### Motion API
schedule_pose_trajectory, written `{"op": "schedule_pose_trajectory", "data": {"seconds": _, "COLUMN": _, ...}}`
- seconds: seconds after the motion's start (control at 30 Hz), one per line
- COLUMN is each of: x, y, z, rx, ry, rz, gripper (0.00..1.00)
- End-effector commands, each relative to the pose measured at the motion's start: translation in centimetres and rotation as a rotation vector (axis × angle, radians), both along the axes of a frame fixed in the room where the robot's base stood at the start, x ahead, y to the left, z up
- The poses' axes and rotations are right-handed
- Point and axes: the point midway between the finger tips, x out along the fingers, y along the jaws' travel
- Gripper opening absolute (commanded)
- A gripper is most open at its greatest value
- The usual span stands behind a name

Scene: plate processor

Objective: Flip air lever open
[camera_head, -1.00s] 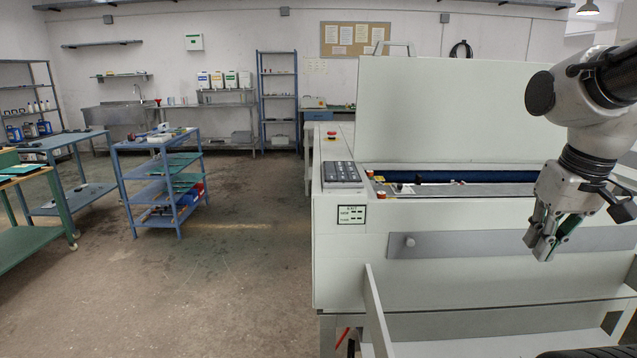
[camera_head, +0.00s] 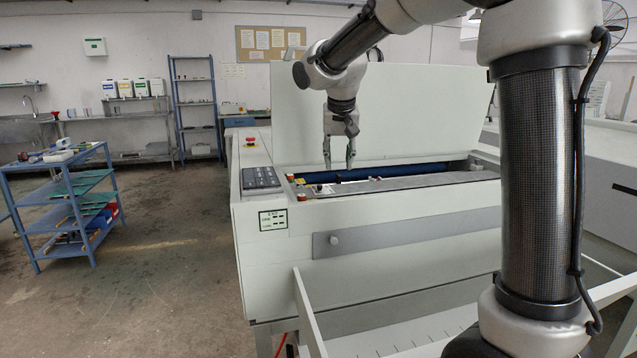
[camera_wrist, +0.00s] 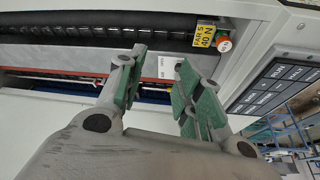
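The plate processor (camera_head: 400,265) stands with its large lid (camera_head: 420,112) raised, and its inside shows along the top. My gripper (camera_head: 339,167) hangs over the left part of this opening, pointing down. In the wrist view my gripper (camera_wrist: 160,58) has its two green-padded fingers apart, with nothing held between them. A small white label (camera_wrist: 165,67) shows past the fingertips, beside a red strip and a dark blue roller. I cannot make out the air lever for certain; it is small or hidden behind the fingers.
A yellow force label (camera_wrist: 204,36) and an orange-red knob (camera_wrist: 224,44) sit at the opening's corner. The keypad panel (camera_head: 260,178) is left of the opening, with a red emergency button (camera_head: 250,142) behind it. A blue cart (camera_head: 70,205) stands to the left on open floor.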

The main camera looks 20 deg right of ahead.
Motion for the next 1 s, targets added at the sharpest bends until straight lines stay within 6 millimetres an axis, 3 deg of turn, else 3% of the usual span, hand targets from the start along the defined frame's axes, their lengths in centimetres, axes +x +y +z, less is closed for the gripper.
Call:
{"op": "schedule_pose_trajectory", "data": {"seconds": 0.03, "x": 1.8, "y": 1.3, "z": -0.8, "rx": -0.001, "ry": 0.0, "rz": -0.008, "gripper": 0.36}}
{"op": "schedule_pose_trajectory", "data": {"seconds": 0.1, "x": 3.6, "y": 2.5, "z": -1.5, "rx": 0.0, "ry": -0.006, "rz": -0.022, "gripper": 0.36}}
{"op": "schedule_pose_trajectory", "data": {"seconds": 0.2, "x": 5.0, "y": 3.5, "z": -2.1, "rx": 0.001, "ry": -0.01, "rz": -0.034, "gripper": 0.36}}
{"op": "schedule_pose_trajectory", "data": {"seconds": 0.37, "x": 5.9, "y": 3.6, "z": -3.6, "rx": 0.001, "ry": -0.011, "rz": -0.041, "gripper": 0.36}}
{"op": "schedule_pose_trajectory", "data": {"seconds": 0.7, "x": 7.7, "y": 3.0, "z": -8.5, "rx": 0.001, "ry": -0.01, "rz": -0.038, "gripper": 0.36}}
{"op": "schedule_pose_trajectory", "data": {"seconds": 1.0, "x": 8.1, "y": 2.8, "z": -9.4, "rx": 0.001, "ry": -0.012, "rz": -0.038, "gripper": 0.36}}
